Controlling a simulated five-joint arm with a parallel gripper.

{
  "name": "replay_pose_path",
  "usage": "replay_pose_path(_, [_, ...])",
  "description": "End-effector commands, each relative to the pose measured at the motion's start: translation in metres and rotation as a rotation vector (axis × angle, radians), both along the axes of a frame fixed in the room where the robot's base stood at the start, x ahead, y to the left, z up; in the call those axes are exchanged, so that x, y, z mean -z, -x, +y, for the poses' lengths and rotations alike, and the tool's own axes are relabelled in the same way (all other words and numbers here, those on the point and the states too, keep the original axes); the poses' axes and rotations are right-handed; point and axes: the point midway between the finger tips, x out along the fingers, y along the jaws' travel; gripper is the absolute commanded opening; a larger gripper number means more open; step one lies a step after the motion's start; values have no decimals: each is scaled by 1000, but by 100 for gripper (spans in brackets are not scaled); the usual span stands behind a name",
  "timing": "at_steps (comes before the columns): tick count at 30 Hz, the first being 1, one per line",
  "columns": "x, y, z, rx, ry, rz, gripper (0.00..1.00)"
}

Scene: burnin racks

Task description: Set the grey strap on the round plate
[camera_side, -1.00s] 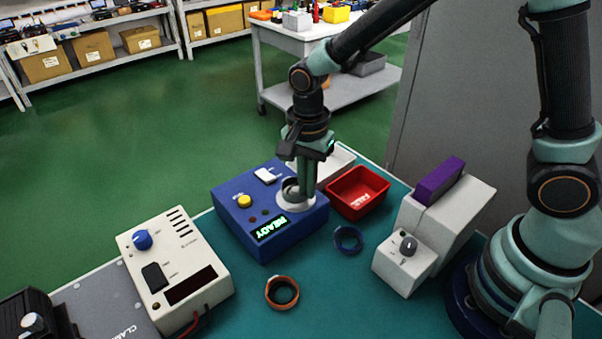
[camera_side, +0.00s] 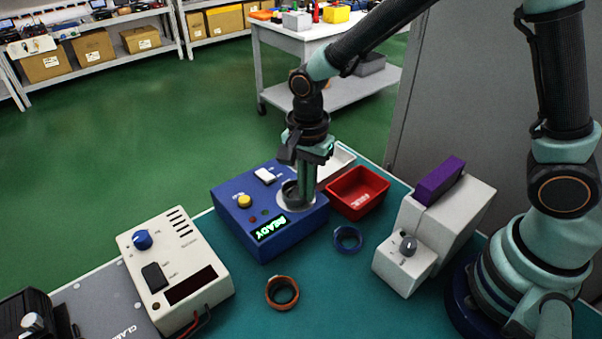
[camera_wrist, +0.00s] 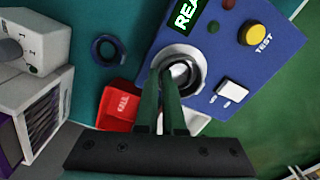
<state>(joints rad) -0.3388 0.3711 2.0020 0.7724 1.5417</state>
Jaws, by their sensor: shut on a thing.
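The grey strap (camera_side: 290,193) is a dark grey ring at the round plate, and it also shows in the wrist view (camera_wrist: 186,72). The round plate (camera_side: 310,206) is pale and sits on top of the blue tester; its rim shows around the strap in the wrist view (camera_wrist: 201,83). My gripper (camera_side: 299,205) points down over the plate and is shut on the strap's wall. In the wrist view both fingertips (camera_wrist: 170,78) meet at the ring. The fingers hide part of the strap, so I cannot tell whether its underside touches the plate.
The blue tester (camera_side: 250,225) has a yellow button and a lit READY display. A red bin (camera_side: 358,205) and a white bin (camera_side: 338,160) stand beside it. A blue ring (camera_side: 348,239) and an orange ring (camera_side: 282,308) lie on the teal mat. A beige device (camera_side: 178,265) stands left.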

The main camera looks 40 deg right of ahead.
Motion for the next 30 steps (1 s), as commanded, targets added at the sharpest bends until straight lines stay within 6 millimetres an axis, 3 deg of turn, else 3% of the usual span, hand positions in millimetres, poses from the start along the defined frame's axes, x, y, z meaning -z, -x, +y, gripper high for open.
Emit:
replay_pose_path(10, [1, 0, 0, 0, 0, 0, 0])
replay_pose_path(13, [0, 0, 0, 0, 0, 0, 40])
replay_pose_path(23, [0, 0, 0, 0, 0, -1, 40])
replay_pose_path(30, [-14, -1, 0, 0, -1, -3, 40])
